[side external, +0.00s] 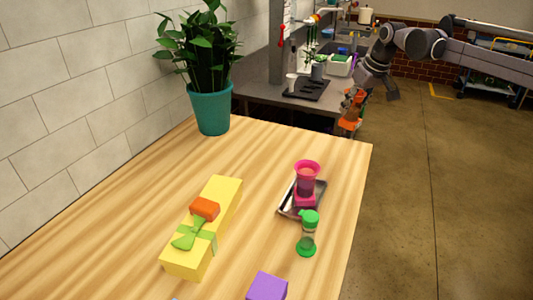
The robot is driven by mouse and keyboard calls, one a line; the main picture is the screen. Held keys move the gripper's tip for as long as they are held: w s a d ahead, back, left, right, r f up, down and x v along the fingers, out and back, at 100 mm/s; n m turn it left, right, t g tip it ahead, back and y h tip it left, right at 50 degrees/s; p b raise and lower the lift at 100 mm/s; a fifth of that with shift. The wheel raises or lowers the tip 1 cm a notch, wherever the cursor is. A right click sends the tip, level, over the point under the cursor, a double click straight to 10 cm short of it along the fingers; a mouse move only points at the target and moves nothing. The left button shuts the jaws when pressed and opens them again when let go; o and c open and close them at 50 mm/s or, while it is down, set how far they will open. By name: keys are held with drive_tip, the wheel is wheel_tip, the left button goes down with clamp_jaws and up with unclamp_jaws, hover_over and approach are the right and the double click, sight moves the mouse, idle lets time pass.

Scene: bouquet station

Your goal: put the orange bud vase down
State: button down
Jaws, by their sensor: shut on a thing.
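My gripper (354,104) is in the upper right of the side view, small and far from the camera. It is shut on the orange bud vase (349,124), which shows as a small orange shape just below the fingers. The vase appears just past the far right corner of the wooden table, beside the dark counter. I cannot tell how high it is, whether it touches anything, or how far it tilts. The fingers partly hide it.
The dark counter (262,98) behind carries a black rack (308,88).

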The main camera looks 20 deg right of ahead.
drive_tip(key=s+d, duration=0.1)
drive_tip(key=d, duration=0.8)
drive_tip(key=shift+m, duration=0.3)
drive_tip(key=shift+w+a+f, duration=1)
drive_tip(key=shift+a+f, duration=0.6)
drive_tip(key=shift+f, duration=0.2)
drive_tip(key=shift+w+a+f, duration=1)
drive_tip(key=shift+a+f, duration=0.55)
drive_tip(key=shift+f, duration=0.3)
drive_tip(key=shift+w+a+f, duration=1)
drive_tip(key=shift+a+f, duration=0.6)
drive_tip(key=shift+f, duration=0.2)
drive_tip(key=shift+f, duration=0.1)
drive_tip(key=c, duration=0.8)
unclamp_jaws()
